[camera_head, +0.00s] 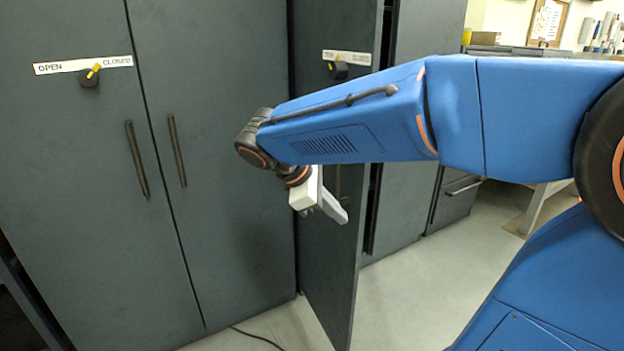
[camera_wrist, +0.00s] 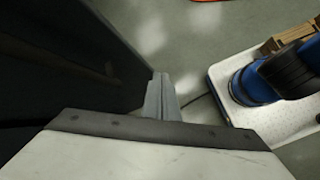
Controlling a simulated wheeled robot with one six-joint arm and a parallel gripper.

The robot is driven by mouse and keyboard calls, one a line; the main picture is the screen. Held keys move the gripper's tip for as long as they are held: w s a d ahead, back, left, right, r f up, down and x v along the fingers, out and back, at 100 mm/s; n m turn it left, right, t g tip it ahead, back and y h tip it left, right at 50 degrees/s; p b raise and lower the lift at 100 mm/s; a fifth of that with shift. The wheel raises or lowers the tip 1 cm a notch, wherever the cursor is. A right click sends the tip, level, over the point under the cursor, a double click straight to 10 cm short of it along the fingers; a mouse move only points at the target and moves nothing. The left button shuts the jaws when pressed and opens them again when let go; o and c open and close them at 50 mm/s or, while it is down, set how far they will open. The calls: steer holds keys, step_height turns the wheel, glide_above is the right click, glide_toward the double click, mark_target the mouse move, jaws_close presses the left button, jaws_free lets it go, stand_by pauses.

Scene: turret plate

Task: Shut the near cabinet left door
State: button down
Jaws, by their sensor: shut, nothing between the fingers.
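The cabinet door standing open (camera_head: 325,265) is a dark grey panel in the middle of the head view. It juts out from the cabinet row, its free edge toward me. A label and a black knob (camera_head: 338,70) are on its face. My gripper (camera_head: 336,212) is in front of this face, fingers shut and empty, pointing down and right. The gripper hides part of the panel and its handle. In the wrist view, the shut fingers (camera_wrist: 161,98) are beside a dark panel (camera_wrist: 60,75) at left. I cannot tell whether they touch it.
Two shut grey doors (camera_head: 215,230) with bar handles stand at left. Another grey cabinet panel (camera_head: 425,130) is behind the open door. A black cable (camera_head: 258,337) lies on the floor. Bare floor (camera_head: 440,270) shows right of the open door.

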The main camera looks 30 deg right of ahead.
steer(key=w+a+r+n+h, duration=0.3)
steer(key=w+a+h, duration=0.1)
steer(key=w, duration=0.3)
steer(key=w+a+r+n+h, duration=0.3)
steer(key=w+a+r, duration=0.1)
steer(key=w, duration=0.3)
steer(key=r+x, duration=0.1)
steer(key=x, duration=1.3)
steer(key=shift+d, duration=0.15)
steer(key=shift+s, duration=0.1)
